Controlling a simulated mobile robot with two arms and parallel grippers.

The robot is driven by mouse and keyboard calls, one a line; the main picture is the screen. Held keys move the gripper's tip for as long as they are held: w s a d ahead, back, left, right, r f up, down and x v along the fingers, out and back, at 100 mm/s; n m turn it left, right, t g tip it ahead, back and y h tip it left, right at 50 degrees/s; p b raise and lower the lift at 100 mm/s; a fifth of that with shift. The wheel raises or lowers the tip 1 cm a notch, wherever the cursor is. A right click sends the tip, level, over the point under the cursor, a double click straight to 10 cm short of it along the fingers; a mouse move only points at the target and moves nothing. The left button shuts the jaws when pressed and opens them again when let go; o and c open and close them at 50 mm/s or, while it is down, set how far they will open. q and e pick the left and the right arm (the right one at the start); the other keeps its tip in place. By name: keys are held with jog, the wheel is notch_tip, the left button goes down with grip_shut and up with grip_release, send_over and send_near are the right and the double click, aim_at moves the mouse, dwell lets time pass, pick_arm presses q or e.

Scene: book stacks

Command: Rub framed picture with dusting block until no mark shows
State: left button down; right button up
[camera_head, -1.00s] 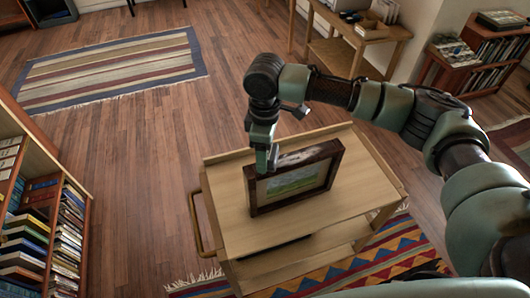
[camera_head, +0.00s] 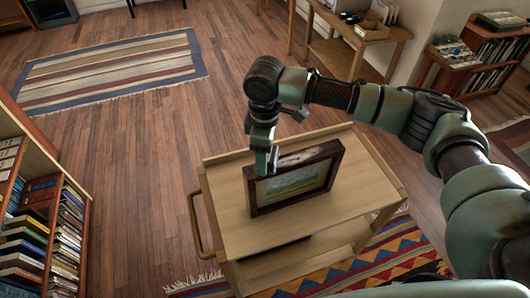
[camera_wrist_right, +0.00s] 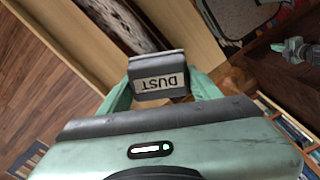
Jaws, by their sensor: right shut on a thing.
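The framed picture (camera_head: 293,183) stands upright on the wooden cart; it has a dark frame and a green landscape. A pale, patchy mark (camera_head: 297,157) shows along its top edge. In the wrist view the frame (camera_wrist_right: 122,24) runs along the top, also with pale patches. My right gripper (camera_head: 267,161) is at the left end of the frame's top. It is shut on the dusting block (camera_wrist_right: 158,82), grey with a "DUST" label. Whether the block touches the frame is hidden. A small greenish part, seemingly my left gripper (camera_wrist_right: 297,51), shows at the wrist view's right edge, its jaws unclear.
The cart (camera_head: 232,200) has bare top around the picture and a side handle (camera_head: 197,222). A bookcase (camera_head: 42,215) stands at the left. A patterned rug (camera_head: 350,275) lies under the cart. Open wooden floor lies behind, with a striped rug (camera_head: 110,72).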

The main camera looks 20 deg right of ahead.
jog(key=shift+f, duration=0.7)
